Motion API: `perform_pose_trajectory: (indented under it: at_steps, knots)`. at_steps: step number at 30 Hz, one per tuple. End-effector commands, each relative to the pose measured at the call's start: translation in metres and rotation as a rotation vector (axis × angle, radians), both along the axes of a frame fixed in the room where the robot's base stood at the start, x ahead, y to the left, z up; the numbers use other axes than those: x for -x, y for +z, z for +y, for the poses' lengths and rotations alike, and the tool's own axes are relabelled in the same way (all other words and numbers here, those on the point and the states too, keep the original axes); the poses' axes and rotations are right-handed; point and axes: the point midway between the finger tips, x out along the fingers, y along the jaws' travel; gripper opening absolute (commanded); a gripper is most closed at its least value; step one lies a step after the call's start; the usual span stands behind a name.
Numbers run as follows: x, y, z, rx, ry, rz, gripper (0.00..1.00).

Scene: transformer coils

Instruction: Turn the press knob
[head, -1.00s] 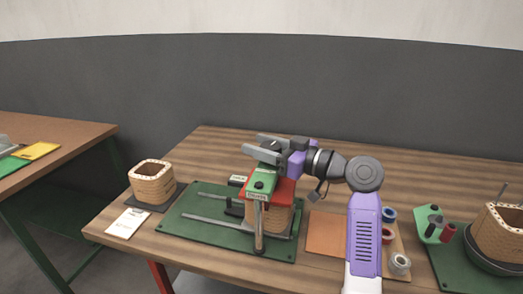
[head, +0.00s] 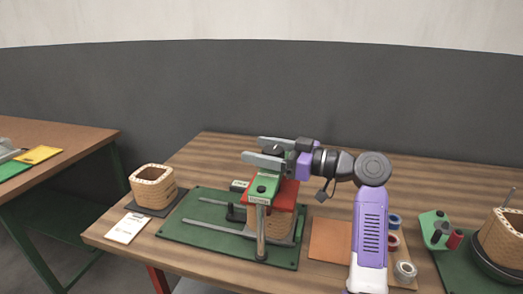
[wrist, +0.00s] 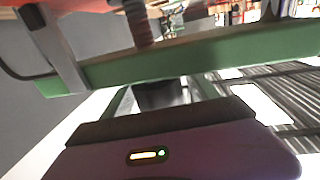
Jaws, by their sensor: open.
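The press stands on a green board (head: 205,215) on the wooden table. It has a green top bar (head: 263,187), a red plate (head: 284,195) and a metal post in front; a tan wound coil (head: 275,224) sits under the plate. My gripper (head: 255,150) is above the bar, its grey fingers pointing left and apart. A dark round piece, seemingly the press knob (head: 274,151), shows between the fingers; I cannot tell if either finger touches it. The wrist view shows a green bar (wrist: 200,57) and a threaded screw (wrist: 138,22), not the knob clearly.
A tan coil (head: 153,188) on a dark base and a white card (head: 127,229) are at left. An orange sheet (head: 329,240), small spools (head: 404,270) and a green holder (head: 433,228) lie right. Another coil stands at far right. A second table is at far left.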

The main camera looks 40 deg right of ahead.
Motion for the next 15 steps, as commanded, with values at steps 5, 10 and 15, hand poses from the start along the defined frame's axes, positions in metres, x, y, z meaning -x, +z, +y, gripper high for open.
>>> perform_pose_trajectory:
  at_steps: [5,10,15]
  knots:
    - [0.014,-0.001,-0.010,0.001,-0.004,-0.001,0.68]
    - [0.039,-0.001,-0.025,-0.001,-0.004,0.001,0.68]
    - [0.059,0.000,-0.035,-0.001,-0.003,-0.001,0.68]
